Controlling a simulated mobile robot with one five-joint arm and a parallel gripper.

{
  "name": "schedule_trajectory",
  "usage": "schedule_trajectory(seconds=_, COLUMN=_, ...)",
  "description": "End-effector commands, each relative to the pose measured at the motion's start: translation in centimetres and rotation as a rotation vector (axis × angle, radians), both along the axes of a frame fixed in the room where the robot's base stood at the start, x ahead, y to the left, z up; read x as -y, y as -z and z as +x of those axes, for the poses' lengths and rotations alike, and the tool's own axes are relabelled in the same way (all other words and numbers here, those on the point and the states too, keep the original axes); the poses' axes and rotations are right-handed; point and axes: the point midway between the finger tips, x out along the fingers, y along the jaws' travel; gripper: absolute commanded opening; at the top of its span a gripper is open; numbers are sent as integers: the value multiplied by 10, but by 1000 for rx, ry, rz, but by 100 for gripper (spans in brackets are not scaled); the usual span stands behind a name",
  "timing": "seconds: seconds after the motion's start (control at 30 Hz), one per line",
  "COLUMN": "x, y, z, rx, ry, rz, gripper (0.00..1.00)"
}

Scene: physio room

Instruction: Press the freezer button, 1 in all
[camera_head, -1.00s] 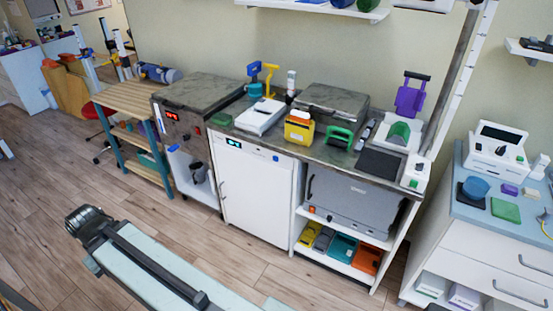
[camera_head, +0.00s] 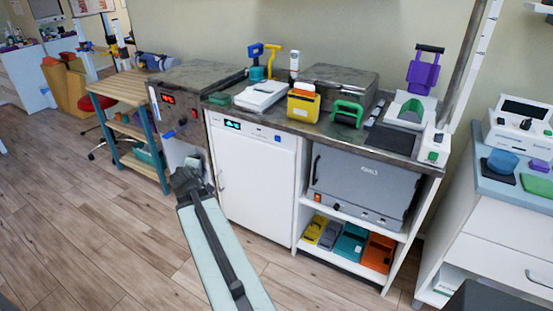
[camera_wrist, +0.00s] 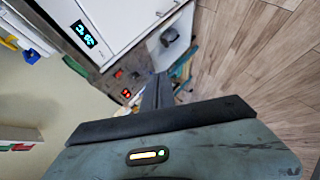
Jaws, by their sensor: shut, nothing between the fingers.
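The freezer (camera_head: 255,180) looks to be the white under-counter cabinet with an upright door handle. A lit cyan display (camera_head: 232,124) is at the top left of its front, and a small blue square (camera_head: 277,138), perhaps the button, is at the top right.
A steel unit (camera_head: 190,75) with a red display and knobs stands left of the freezer. A grey box appliance (camera_head: 365,185) is on shelves to the right. The countertop (camera_head: 225,98) above is crowded with devices. The wood floor (camera_head: 90,225) in front is clear.

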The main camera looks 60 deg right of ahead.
Motion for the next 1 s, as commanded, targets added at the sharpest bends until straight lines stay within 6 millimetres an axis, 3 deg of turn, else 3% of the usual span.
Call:
schedule_trajectory(seconds=0.03, x=37, y=23, z=-12, rx=11, ry=-6, rz=-102, gripper=0)
schedule_trajectory(seconds=0.2, x=143, y=23, z=-66, rx=-11, ry=-59, rz=-542, gripper=0)
schedule_trajectory(seconds=0.33, x=196, y=21, z=-116, rx=-83, ry=-96, rz=-873, gripper=0)
schedule_trajectory(seconds=0.43, x=215, y=19, z=-146, rx=-149, ry=-127, rz=-1062, gripper=0)
schedule_trajectory(seconds=0.57, x=224, y=13, z=-165, rx=-198, ry=-146, rz=-1187, gripper=0)
schedule_trajectory(seconds=1.0, x=228, y=7, z=-167, rx=-208, ry=-152, rz=-1210, gripper=0)
